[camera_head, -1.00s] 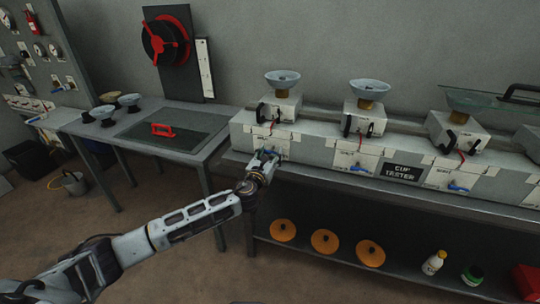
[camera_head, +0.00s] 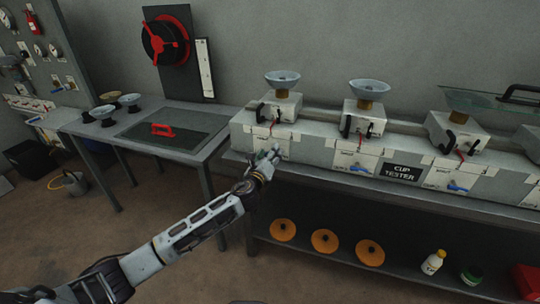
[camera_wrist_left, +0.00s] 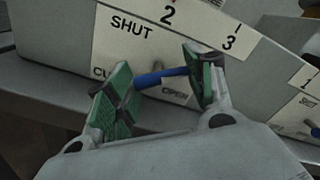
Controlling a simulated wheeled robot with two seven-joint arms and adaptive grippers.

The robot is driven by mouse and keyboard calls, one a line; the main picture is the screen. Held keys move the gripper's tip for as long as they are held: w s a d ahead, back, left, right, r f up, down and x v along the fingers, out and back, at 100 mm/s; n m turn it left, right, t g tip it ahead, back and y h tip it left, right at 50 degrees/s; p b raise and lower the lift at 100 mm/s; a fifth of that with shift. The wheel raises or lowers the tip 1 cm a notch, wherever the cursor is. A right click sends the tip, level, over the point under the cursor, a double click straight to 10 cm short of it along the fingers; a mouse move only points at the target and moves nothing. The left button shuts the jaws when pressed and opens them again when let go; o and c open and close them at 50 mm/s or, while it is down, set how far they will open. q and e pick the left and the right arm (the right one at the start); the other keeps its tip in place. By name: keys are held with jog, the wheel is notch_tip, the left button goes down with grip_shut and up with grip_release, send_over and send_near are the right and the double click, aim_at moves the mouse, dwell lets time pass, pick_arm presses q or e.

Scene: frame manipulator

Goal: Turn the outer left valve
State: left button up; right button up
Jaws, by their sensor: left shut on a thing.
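My left gripper (camera_wrist_left: 162,88) is shut on this handle, with one pad near each end. In the head view, my left gripper (camera_head: 268,156) is at the front face of the long grey cup tester (camera_head: 310,152), at its left end. There the gripper hides the handle. My right gripper is not in view.
Two more blue valve handles (camera_head: 360,168) and (camera_head: 457,188) sit farther right on the same front. Cups stand on blocks above. A shelf (camera_head: 300,262) below holds orange discs and bottles. A side table (camera_head: 200,147) stands to the left.

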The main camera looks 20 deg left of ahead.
pick_arm(q)
jog(key=n, duration=0.2)
jog(key=shift+a+r+n, duration=0.1)
jog(key=shift+r+n, duration=0.1)
jog(key=shift+n, duration=0.2)
jog(key=n, duration=0.4)
jog(key=shift+a, duration=0.1)
jog(key=n, duration=0.2)
jog(key=shift+n, duration=0.3)
jog(key=shift+a+n, duration=0.1)
jog(key=shift+n, duration=0.5)
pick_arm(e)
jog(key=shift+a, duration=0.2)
